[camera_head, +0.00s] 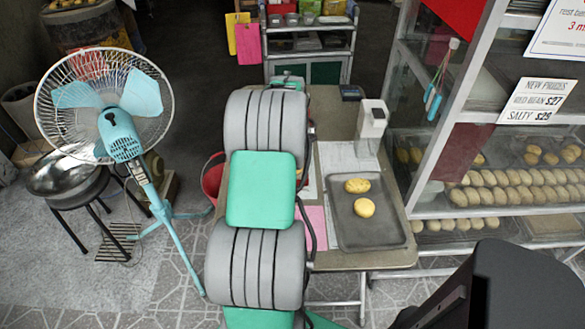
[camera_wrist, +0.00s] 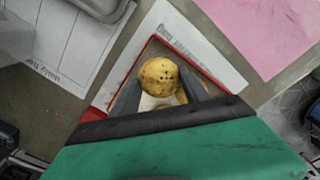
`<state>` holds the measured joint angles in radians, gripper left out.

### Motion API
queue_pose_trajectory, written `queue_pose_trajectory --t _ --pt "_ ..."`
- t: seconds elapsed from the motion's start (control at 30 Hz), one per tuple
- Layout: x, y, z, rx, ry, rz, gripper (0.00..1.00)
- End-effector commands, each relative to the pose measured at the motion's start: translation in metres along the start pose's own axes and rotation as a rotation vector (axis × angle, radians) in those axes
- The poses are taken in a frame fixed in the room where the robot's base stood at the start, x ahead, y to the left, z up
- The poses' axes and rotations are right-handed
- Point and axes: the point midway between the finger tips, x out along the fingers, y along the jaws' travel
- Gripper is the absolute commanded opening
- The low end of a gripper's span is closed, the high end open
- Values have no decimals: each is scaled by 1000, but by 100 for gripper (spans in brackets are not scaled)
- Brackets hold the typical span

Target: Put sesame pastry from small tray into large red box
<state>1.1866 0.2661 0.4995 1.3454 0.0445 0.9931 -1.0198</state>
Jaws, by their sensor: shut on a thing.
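My gripper (camera_wrist: 160,86) is shut on a round golden sesame pastry (camera_wrist: 158,73) with dark specks, seen between the fingertips in the wrist view. The red box (camera_wrist: 96,113) shows beneath it as red edges around a brown inside; the pastry is over this inside, and its height above the bottom is unclear. Another yellowish piece (camera_wrist: 182,96) shows partly behind the right finger. In the head view, the small dark tray (camera_head: 345,236) holds two golden pastries (camera_head: 357,186) (camera_head: 364,208). My arm hides the gripper and the box there.
White printed papers (camera_wrist: 72,40) and a pink sheet (camera_wrist: 268,30) lie near the box. A white scale-like device (camera_head: 372,122) stands behind the tray. A glass case (camera_head: 500,180) of pastries is at right, and a fan (camera_head: 115,110) stands at left.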

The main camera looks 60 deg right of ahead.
Motion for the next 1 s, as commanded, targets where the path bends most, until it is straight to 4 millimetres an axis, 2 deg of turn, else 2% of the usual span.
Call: queue_pose_trajectory --t 0.2,0.53,0.57,0.67,0.9,1.0 --pt "34 0 -3 0 -1 -2 13" --pt "39 0 -3 0 0 -1 13" --pt "39 0 -3 0 0 -1 54" --pt "38 0 -2 0 0 -1 62" --pt "37 0 -3 0 0 -1 62" --pt "30 1 -3 0 1 1 62"
